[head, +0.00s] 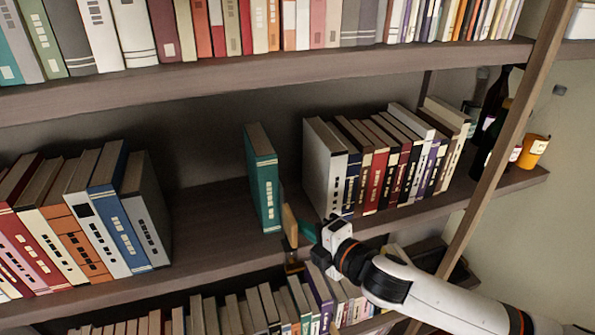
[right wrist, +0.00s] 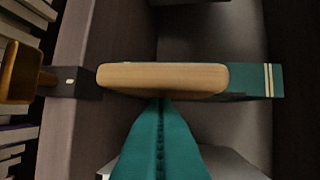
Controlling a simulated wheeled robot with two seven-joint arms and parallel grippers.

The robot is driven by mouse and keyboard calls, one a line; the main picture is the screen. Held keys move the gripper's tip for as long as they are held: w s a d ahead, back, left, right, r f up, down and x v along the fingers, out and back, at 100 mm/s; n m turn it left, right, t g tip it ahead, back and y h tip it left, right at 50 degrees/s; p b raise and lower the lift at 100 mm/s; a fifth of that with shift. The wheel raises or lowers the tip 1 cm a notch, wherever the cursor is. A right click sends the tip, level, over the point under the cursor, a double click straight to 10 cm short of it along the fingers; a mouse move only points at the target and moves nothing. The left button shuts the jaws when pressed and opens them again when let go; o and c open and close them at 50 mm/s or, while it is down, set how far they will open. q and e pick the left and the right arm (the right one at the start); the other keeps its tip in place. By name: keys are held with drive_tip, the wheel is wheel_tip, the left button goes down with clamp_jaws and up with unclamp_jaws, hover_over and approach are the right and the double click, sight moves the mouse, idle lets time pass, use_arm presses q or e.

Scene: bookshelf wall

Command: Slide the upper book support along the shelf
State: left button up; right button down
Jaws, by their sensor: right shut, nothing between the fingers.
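The upper book support shows a light wooden block (head: 290,226) at the front of the middle shelf, right of the teal book (head: 264,180). In the right wrist view the wooden block (right wrist: 163,78) lies across the picture, with the teal book (right wrist: 250,80) behind it. My right gripper (head: 308,231) is shut and empty just right of the block. Its teal fingers (right wrist: 160,145) point at the block's near face and appear to touch it or nearly so; contact is unclear. My left gripper is not in view.
A darker wooden piece (head: 292,266) sits below at the shelf edge (head: 215,262). Left of the teal book the shelf is bare up to a row with a blue book (head: 121,215). A white book (head: 325,170) starts the right row. A slanted post (head: 500,150) stands right.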

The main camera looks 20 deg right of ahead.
sight(294, 236)
drive_tip(key=shift+a+p, duration=0.45)
drive_tip(key=shift+a, duration=1.25)
drive_tip(key=a+p, duration=0.1)
drive_tip(key=a, duration=0.6)
drive_tip(key=shift+p, duration=0.35)
drive_tip(key=a, duration=0.7)
drive_tip(key=shift+p, duration=0.45)
